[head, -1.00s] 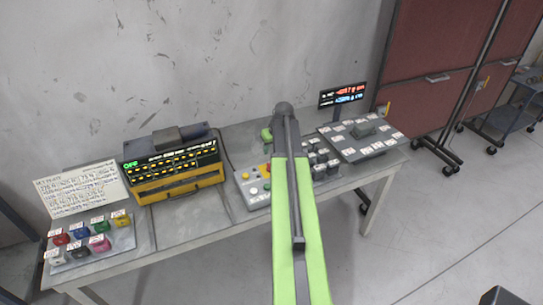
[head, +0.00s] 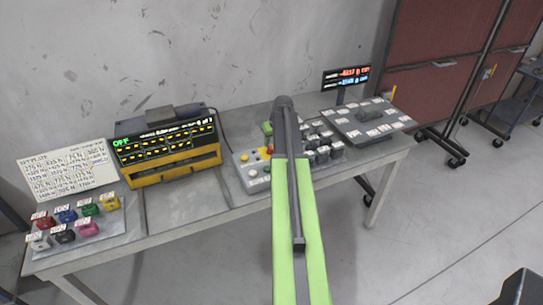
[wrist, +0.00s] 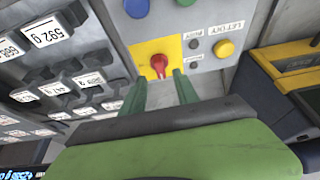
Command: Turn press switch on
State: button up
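A red rotary knob (wrist: 158,65) sits on a yellow plate (wrist: 148,47) of a grey control panel (wrist: 205,14). In the head view this panel (head: 252,188) stands on the table, partly hidden behind my arm, with a red knob (head: 270,149) at its far edge. No legible label tells which control is the press switch. My gripper (wrist: 158,74) is open, its two green fingers just short of the red knob, one towards each side. I cannot tell whether they touch it. In the head view my arm hides the fingers.
A yellow-framed display (head: 168,150) showing green "OFF" stands left of the panel. Blue (wrist: 136,7) and yellow (wrist: 224,48) buttons flank the knob. Labelled grey weights (wrist: 55,88) stand close beside the panel. A tilted board (head: 385,133) of white labels is at right.

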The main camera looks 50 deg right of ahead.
aim_at(271, 147)
jog(key=b+x, duration=0.2)
jog(key=x, duration=0.2)
jog(key=shift+w+f+b, duration=0.1)
jog(key=shift+f+b, duration=0.25)
jog(key=shift+r, duration=0.15)
